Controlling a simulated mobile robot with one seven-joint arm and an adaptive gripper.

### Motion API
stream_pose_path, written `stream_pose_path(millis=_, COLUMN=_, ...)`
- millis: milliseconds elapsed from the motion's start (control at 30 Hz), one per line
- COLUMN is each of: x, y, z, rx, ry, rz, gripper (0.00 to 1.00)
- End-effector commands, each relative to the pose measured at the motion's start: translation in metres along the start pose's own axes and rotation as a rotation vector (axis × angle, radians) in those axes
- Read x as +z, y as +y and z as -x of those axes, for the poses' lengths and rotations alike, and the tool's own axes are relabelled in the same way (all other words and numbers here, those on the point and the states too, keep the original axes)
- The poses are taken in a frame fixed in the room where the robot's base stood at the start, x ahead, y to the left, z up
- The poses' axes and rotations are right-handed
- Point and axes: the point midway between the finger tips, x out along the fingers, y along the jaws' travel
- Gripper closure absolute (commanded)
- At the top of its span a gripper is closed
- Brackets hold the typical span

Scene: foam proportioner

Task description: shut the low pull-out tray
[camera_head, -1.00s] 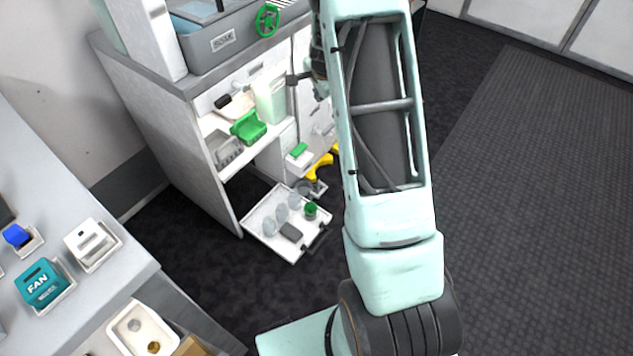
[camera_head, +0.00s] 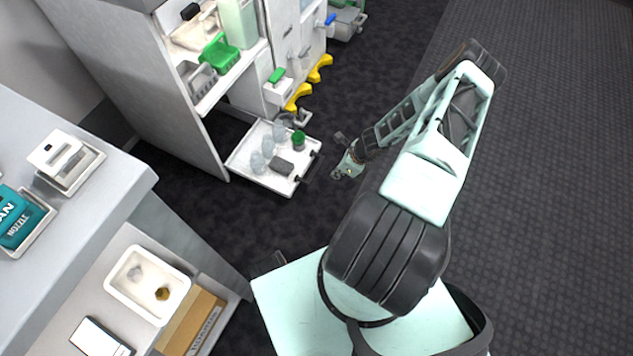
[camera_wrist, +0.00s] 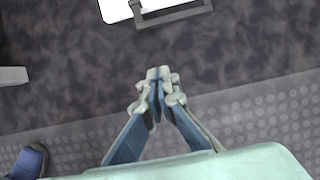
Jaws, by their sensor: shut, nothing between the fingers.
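The low pull-out tray (camera_head: 262,178) stands out from the bottom of the white cabinet, near the floor. It holds clear glass-like pieces, a grey block and a green-topped cup. Its dark handle (camera_head: 312,168) is on the front edge; the handle also shows at the top of the wrist view (camera_wrist: 172,14). My gripper (camera_head: 337,174) is low over the floor, just right of the handle and apart from it. In the wrist view its fingertips (camera_wrist: 158,88) are together and empty, with carpet between them and the handle.
The white cabinet (camera_head: 160,110) has an open shelf with a green holder (camera_head: 218,54) above the tray. Yellow brackets (camera_head: 298,97) stick out near the floor behind it. A grey counter (camera_head: 95,200) stands at left. Dark carpet right of my arm is clear.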

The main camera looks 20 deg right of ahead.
Motion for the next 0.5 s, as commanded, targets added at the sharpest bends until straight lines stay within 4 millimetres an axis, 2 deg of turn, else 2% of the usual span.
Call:
stream_pose_path(millis=233, x=-0.002, y=0.003, z=-0.026, rx=0.002, ry=-0.005, rz=-0.015, gripper=1.00)
stream_pose_path(millis=500, x=-0.003, y=0.004, z=-0.086, rx=0.003, ry=-0.004, rz=-0.013, gripper=1.00)
